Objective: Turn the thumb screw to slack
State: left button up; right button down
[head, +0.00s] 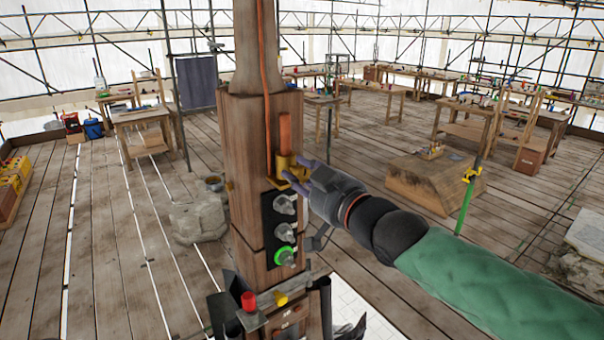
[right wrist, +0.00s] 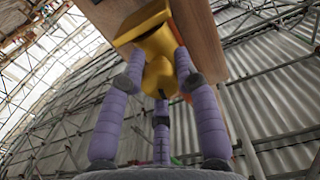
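A brass clamp (head: 283,163) is fixed to the face of the wooden spire post (head: 232,140), with a copper rod (head: 285,131) standing upright in it. Its brass thumb screw (right wrist: 158,76) points toward my palm in the right wrist view. My right gripper (head: 305,174) reaches in from the right at the clamp. Its purple fingers close around the thumb screw and appear to touch its sides; the exact contact is partly hidden. My left gripper is not in view.
Below the clamp, a black panel (head: 268,238) carries several grey fittings and a green ring (head: 285,256). A ledge with a red cylinder (head: 248,301) sits lower on the post. A stone block (head: 198,220) stands left; a wooden block (head: 430,182) lies right. Workbenches stand farther back.

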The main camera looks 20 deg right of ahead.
jog(key=shift+r+n+b, duration=0.15)
jog(key=shift+n+b, duration=0.2)
jog(key=shift+n, duration=0.55)
jog(key=shift+r+n, duration=0.1)
jog(key=shift+n, duration=0.3)
jog(key=c, duration=0.9)
grip_release()
